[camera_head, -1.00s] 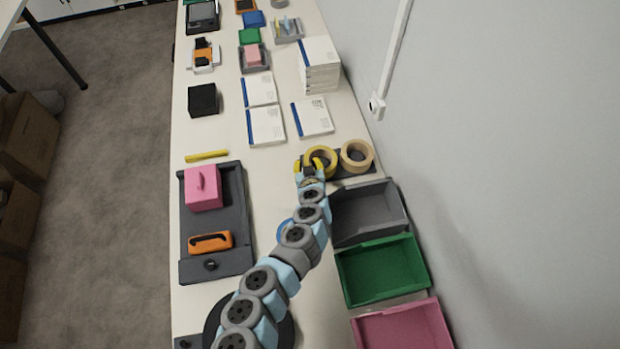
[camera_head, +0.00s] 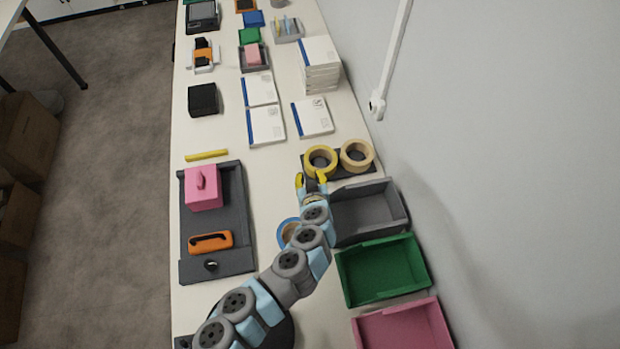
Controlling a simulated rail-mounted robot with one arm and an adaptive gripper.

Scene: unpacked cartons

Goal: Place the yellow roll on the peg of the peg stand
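The yellow roll (camera_head: 320,160) lies at the left end of the dark peg stand (camera_head: 342,173), beside a tan roll (camera_head: 356,155). Its hole looks dark; the peg is too small to make out, so I cannot tell for certain that the roll is around it. My gripper (camera_head: 311,179) is just in front of the yellow roll, toward the bottom of the picture. Its yellow fingers are apart with nothing seen between them. It looks clear of the roll, though a slight touch cannot be ruled out.
A blue roll (camera_head: 287,231) is partly hidden by my arm. Grey (camera_head: 368,212), green (camera_head: 383,270) and pink bins (camera_head: 404,327) line the right side. A dark tray (camera_head: 238,215) with a pink box (camera_head: 202,188) is at left. White boxes (camera_head: 266,126) lie farther back.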

